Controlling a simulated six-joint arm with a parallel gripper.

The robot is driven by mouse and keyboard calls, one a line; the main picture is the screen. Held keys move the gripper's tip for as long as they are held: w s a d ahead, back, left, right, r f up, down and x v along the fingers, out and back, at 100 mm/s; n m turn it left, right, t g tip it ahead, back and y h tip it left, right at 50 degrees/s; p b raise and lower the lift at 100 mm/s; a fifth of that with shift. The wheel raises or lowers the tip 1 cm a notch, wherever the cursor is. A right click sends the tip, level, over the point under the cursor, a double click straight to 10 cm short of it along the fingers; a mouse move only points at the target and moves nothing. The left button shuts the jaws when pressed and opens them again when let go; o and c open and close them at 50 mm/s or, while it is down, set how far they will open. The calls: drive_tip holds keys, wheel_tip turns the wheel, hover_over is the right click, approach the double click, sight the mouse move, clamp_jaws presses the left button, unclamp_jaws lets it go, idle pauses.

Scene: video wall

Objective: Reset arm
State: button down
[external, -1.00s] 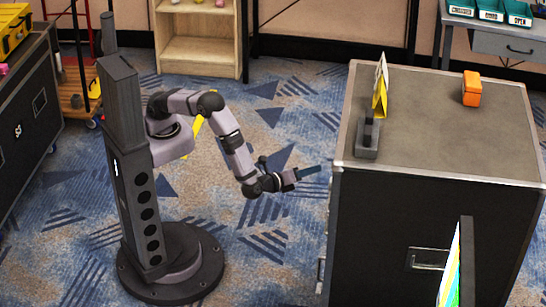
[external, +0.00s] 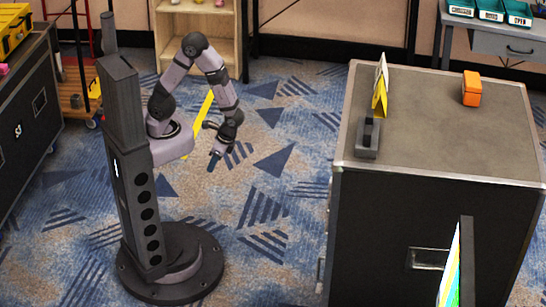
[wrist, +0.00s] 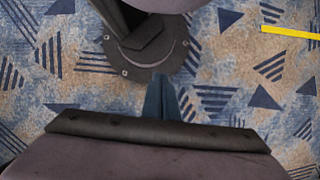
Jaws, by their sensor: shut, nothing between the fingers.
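My gripper (external: 214,161) hangs pointing down above the patterned carpet, close in front of my column. It is shut and empty. In the wrist view its closed fingers (wrist: 162,100) meet at the picture's middle, with my round base behind them. My arm is folded up, with its elbow high, and touches nothing that I can see.
A large black case (external: 440,130) stands to the right, well clear of my arm. On its top are an orange box (external: 472,89), a yellow and white folded sign (external: 380,88) and a dark grey device (external: 368,138). A wooden shelf (external: 198,50) stands behind. Carpet between is free.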

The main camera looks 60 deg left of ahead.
drive_tip(key=w+a+r+n+t+h, duration=0.3)
drive_tip(key=w+a+r+n+h, duration=0.1)
drive_tip(key=w+a+r+n, duration=0.7)
wheel_tip(320, 180, up, 26)
drive_tip(key=s+a+p, duration=0.1)
drive_tip(key=p, duration=2.7)
drive_tip(key=shift+s+a+m, duration=0.25)
drive_tip(key=shift+s+m, duration=0.1)
drive_tip(key=shift+m, duration=0.05)
wheel_tip(320, 180, down, 56)
drive_tip(key=b, duration=5.6)
drive_tip(key=shift+f, duration=0.15)
